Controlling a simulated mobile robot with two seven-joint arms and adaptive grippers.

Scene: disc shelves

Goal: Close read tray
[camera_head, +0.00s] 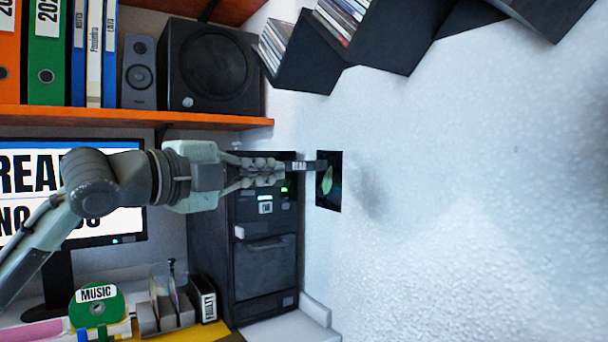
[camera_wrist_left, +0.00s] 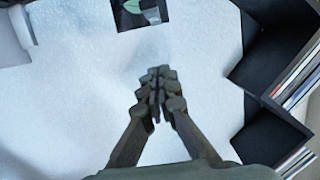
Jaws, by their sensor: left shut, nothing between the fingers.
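The computer tower (camera_head: 263,262) stands dark against the pale wall, partly hidden by my left gripper. A dark bar labelled READ (camera_head: 299,165) shows at the fingertips and looks like the front of the read tray. How far it stands out from the tower I cannot tell. My left gripper (camera_head: 281,172) points right, at the height of this bar. Its fingers are shut with nothing between them. They also show together in the left wrist view (camera_wrist_left: 157,88), in front of the white wall. Whether they touch the tray is unclear. My right gripper is out of view.
A monitor (camera_head: 130,222) stands behind my left arm. A green MUSIC disc (camera_head: 97,307) and a small rack (camera_head: 163,308) are at lower left. An orange shelf (camera_head: 130,116) carries binders and a speaker (camera_head: 212,68). Dark disc shelves (camera_head: 375,40) hang on the wall, upper right.

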